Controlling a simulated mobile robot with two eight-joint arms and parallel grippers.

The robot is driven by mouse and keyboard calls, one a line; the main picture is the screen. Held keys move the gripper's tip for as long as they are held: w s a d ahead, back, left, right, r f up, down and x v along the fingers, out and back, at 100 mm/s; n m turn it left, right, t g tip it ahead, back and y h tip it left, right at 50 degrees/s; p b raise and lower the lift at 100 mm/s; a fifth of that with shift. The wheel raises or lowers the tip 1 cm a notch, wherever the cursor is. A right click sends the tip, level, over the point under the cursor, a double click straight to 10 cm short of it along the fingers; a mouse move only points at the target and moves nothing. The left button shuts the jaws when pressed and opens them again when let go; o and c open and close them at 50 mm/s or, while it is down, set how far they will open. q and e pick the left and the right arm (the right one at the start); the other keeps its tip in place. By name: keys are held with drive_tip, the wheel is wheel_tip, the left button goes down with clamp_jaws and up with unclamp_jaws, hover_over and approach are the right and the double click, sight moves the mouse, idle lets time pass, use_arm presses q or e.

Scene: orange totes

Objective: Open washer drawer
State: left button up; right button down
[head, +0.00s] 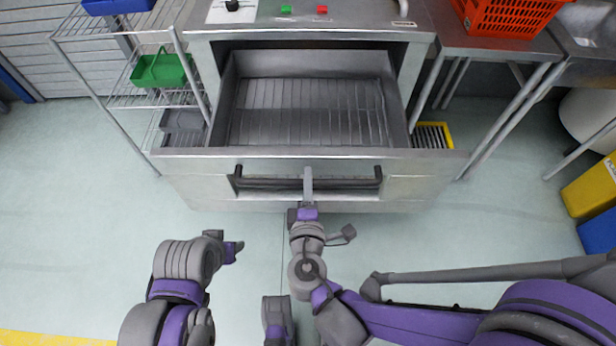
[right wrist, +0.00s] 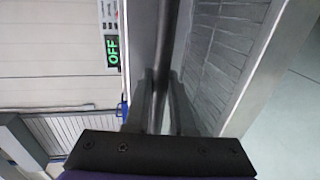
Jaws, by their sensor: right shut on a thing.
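The washer drawer (head: 419,160) is a steel drawer pulled well out of the washer (head: 420,22), with a wire rack inside. Its front carries a dark horizontal bar handle (head: 345,182). My right gripper (head: 308,182) is shut on the handle near its middle. In the right wrist view the handle bar (right wrist: 164,60) runs between the two fingers (right wrist: 160,105). My left gripper (head: 236,250) is in front of the drawer to the left, apart from it and empty-looking; its fingers are too small to tell open from shut.
A wire shelf with a green basket (head: 160,70) stands left of the washer. A steel table (head: 500,48) with a red crate (head: 508,14) stands to the right. Yellow and blue bins (head: 590,188) are at the far right. The floor (head: 90,240) in front is clear.

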drive_tip(key=c, duration=0.8)
unclamp_jaws()
drive_tip(key=shift+o, duration=0.2)
drive_tip(key=s+r+p, duration=0.1)
drive_tip(key=s+r, duration=0.1)
drive_tip(key=s, duration=0.8)
drive_tip(key=shift+s, duration=0.25)
